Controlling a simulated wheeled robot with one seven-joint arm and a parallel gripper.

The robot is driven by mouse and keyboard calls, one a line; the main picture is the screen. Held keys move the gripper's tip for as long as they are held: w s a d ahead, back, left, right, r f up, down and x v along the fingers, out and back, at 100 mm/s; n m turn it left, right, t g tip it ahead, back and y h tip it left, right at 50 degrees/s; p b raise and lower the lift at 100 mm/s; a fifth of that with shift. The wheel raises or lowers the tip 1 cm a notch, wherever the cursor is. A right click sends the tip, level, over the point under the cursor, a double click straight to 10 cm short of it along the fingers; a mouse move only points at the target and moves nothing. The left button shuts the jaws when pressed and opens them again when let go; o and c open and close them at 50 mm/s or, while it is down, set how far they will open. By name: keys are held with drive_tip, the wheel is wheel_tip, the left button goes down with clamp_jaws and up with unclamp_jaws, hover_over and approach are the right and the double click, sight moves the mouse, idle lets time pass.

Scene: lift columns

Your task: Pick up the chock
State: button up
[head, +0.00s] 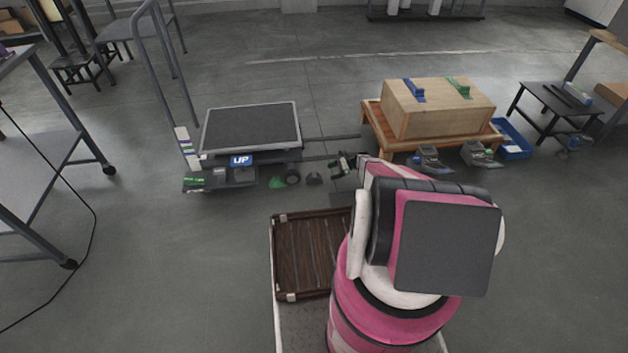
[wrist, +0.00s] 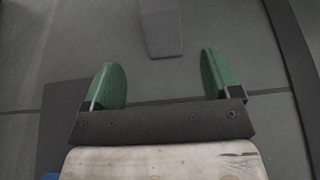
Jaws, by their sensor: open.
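A grey wedge-shaped block (wrist: 162,28), which looks like the chock, lies on the floor at the top middle of the wrist view. In the head view a small dark grey piece (head: 314,179) on the floor just left of my gripper seems to be the same block. My gripper (wrist: 160,72) has two green fingers spread wide with nothing between them. The block is beyond the fingertips, roughly centred between them, and apart from them. In the head view my gripper (head: 343,164) is small and partly hidden by my pink arm.
A lift cart (head: 250,128) with a dark platform and an UP label stands left of my gripper. A dark round piece (head: 292,177) and a green piece (head: 277,182) lie by it. A wooden box (head: 437,108) on a low pallet table (head: 372,118) stands to the right.

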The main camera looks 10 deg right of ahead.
sight(319, 176)
drive_tip(key=x, duration=0.4)
drive_tip(key=shift+a+f, duration=0.3)
drive_tip(key=shift+r+x, duration=0.1)
drive_tip(key=shift+x, duration=1.35)
drive_tip(key=shift+r+x, duration=0.15)
drive_tip(key=shift+x, duration=1.35)
drive_tip(key=shift+w+a, duration=0.1)
drive_tip(key=c, duration=1.2)
